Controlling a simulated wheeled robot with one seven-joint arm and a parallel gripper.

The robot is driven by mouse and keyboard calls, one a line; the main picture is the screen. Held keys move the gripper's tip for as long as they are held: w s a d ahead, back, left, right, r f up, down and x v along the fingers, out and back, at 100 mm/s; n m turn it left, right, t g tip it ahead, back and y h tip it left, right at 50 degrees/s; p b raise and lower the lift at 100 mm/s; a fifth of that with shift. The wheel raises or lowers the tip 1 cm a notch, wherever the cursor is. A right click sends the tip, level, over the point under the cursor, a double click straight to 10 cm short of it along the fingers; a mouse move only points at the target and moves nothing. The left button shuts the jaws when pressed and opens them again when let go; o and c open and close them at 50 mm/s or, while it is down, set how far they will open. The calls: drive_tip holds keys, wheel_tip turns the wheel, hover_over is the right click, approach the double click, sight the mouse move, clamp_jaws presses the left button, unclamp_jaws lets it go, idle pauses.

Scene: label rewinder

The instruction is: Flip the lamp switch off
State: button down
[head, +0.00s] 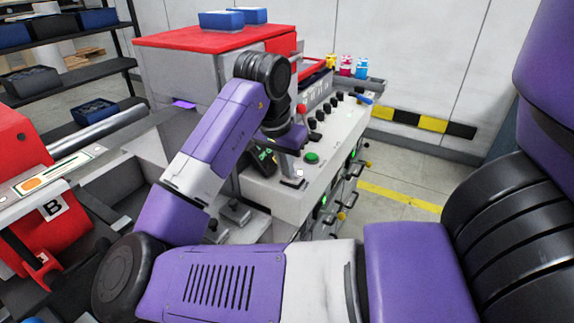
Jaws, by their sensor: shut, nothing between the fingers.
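My gripper (291,178) points down at the near end of the grey control panel (335,135), beyond my bent purple arm. It looks shut and empty, and its tips are small and partly merge with the panel behind. I cannot tell which control is the lamp switch, nor whether the tips touch anything. A green round button (311,158) sits just right of the gripper. A row of black knobs (320,115) runs away along the panel, with a red knob (301,108) beside it. My wrist and hand hide part of the panel's left side.
A red-topped machine housing (205,38) with blue bins (221,20) stands behind. A red unit marked B (52,208) is at the left. A blue-handled lever (362,99) and small coloured bottles (345,66) are at the panel's far end. Floor at the right (405,160) is clear.

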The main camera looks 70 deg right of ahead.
drive_tip(key=shift+s, duration=0.1)
drive_tip(key=shift+s+a+r+p, duration=0.1)
drive_tip(key=shift+s+p, duration=0.15)
drive_tip(key=shift+s, duration=0.1)
drive_tip(key=shift+s+a+r+p, duration=0.1)
drive_tip(key=shift+s+p, duration=0.15)
drive_tip(key=shift+s, duration=0.1)
drive_tip(key=shift+w+d+r+p, duration=0.1)
drive_tip(key=shift+r+p, duration=0.35)
drive_tip(key=r+p, duration=0.3)
drive_tip(key=shift+w+r, duration=0.15)
drive_tip(key=shift+w, duration=0.05)
drive_tip(key=w+b+v, duration=0.1)
drive_tip(key=v, duration=0.8)
drive_tip(key=shift+r, duration=0.3)
drive_tip(key=shift+w, duration=0.1)
